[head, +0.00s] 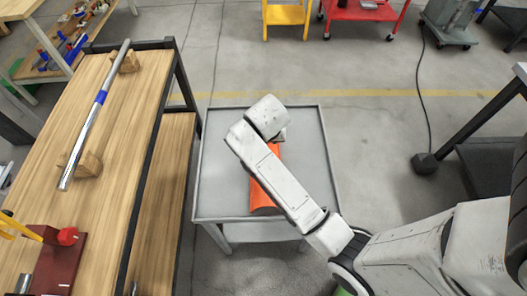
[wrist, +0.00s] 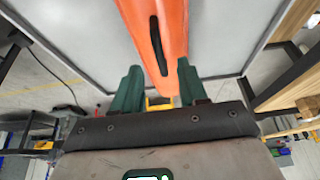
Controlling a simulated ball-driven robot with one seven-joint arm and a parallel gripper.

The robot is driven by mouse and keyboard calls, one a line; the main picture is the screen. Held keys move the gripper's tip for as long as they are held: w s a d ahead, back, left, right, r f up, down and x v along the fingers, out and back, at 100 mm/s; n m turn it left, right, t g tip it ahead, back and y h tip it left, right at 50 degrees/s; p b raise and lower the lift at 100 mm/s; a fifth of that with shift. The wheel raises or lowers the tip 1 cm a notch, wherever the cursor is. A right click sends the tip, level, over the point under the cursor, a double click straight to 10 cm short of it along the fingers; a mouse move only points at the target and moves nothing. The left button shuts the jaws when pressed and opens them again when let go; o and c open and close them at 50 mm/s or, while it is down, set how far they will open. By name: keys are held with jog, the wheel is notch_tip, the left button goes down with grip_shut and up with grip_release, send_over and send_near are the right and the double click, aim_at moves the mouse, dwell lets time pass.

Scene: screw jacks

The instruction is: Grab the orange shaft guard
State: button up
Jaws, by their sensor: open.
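The orange shaft guard (head: 261,197) lies on a grey-topped table (head: 225,150) in the head view, partly covered by my white arm. In the wrist view the guard (wrist: 165,25) is a long orange curved piece with a dark slot. My gripper (wrist: 157,72) is open, with its two green fingers apart on either side of the guard's near end. The guard's near end shows in the gap between the fingers. I cannot tell whether either finger touches it. In the head view my fingers are hidden behind the wrist.
A wooden workbench (head: 105,150) with a long metal shaft (head: 96,110) on wooden blocks stands at the left. A dark-red base (head: 58,262) with a red part sits on its near end. Yellow and red stands (head: 365,12) are at the back.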

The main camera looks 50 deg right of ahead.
jog(key=shift+d+x, duration=0.2)
jog(key=shift+x, duration=2.75)
jog(key=shift+w+r, duration=0.1)
jog(key=shift+w, duration=0.05)
grip_shut()
jog(key=shift+r, duration=0.1)
